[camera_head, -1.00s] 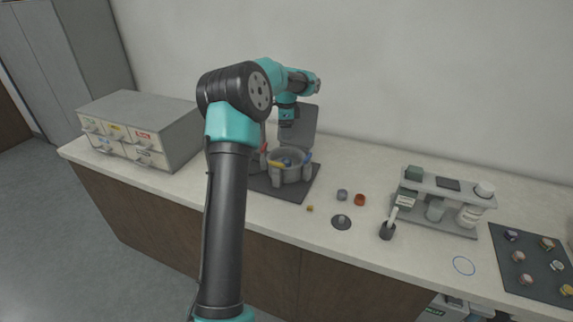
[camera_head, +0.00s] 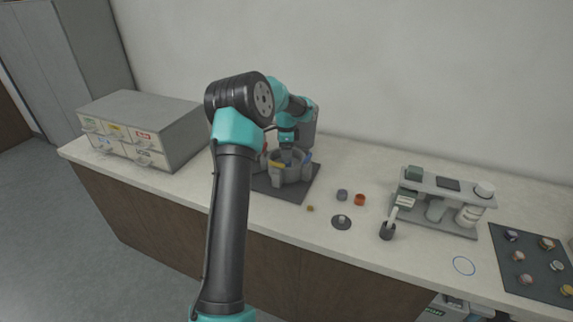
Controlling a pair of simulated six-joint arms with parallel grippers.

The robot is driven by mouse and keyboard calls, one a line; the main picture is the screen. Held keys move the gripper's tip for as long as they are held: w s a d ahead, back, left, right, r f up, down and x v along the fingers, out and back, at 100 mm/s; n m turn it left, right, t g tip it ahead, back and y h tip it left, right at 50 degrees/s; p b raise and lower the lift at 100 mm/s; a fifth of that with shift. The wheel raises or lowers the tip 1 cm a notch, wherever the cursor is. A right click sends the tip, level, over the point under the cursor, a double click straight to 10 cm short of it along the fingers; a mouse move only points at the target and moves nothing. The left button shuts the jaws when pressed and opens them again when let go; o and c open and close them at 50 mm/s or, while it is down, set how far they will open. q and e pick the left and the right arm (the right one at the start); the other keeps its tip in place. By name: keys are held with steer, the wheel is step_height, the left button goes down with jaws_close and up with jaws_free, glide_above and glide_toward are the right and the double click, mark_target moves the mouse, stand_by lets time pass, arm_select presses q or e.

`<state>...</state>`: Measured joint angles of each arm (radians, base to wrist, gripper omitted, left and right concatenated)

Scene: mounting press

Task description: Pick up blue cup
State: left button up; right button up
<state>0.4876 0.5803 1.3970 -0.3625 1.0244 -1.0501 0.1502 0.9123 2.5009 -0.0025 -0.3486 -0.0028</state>
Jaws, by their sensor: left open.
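The grey mounting press (camera_head: 290,175) stands on a dark mat, with its round chamber facing up. My left gripper (camera_head: 287,152) points down at the mouth of the chamber, its fingertips small and partly hidden by the rim. It is open. I cannot make out what lies between the fingers inside the chamber. A small blue-grey cup (camera_head: 342,195) stands on the counter right of the press, beside a small orange-red cup (camera_head: 359,200). My right gripper is out of view.
A drawer cabinet (camera_head: 150,127) stands at the left. A dark disc (camera_head: 341,222), a brush in a dark holder (camera_head: 387,231), a rack with jars (camera_head: 440,204) and a dark mat with several samples (camera_head: 530,260) are to the right.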

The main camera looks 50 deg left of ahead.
arm_select(q)
step_height(320, 180, down, 5)
steer(key=shift+d, duration=0.1)
stand_by(0.6)
steer(key=c, duration=1.1)
